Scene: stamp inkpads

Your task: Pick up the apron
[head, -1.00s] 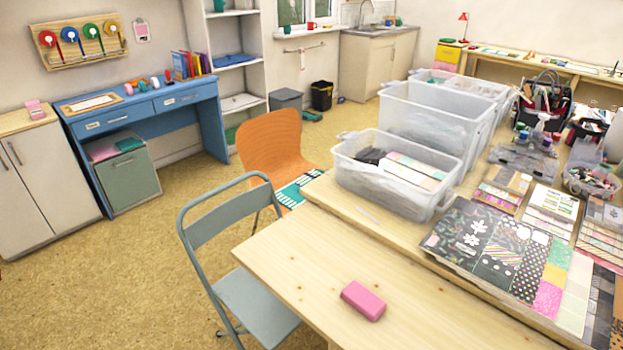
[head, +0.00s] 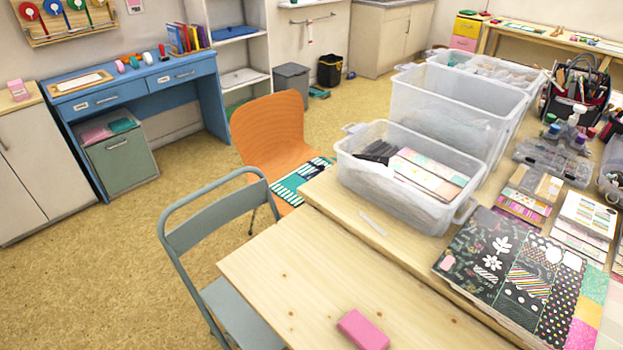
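A folded teal cloth with white stripes (head: 296,182) lies on the seat of the orange chair (head: 272,137). It looks like it may be the apron, but its folds do not let me tell for sure. The right part of the cloth is close to the table edge, and the chair seat is partly hidden by the table. Neither of my grippers is in view.
The wooden table (head: 290,275) carries a pink block (head: 363,330), clear plastic bins (head: 402,195) and patterned paper sheets (head: 520,270). A grey-green folding chair (head: 205,225) stands in front of the orange chair. Open floor (head: 130,255) lies to the left.

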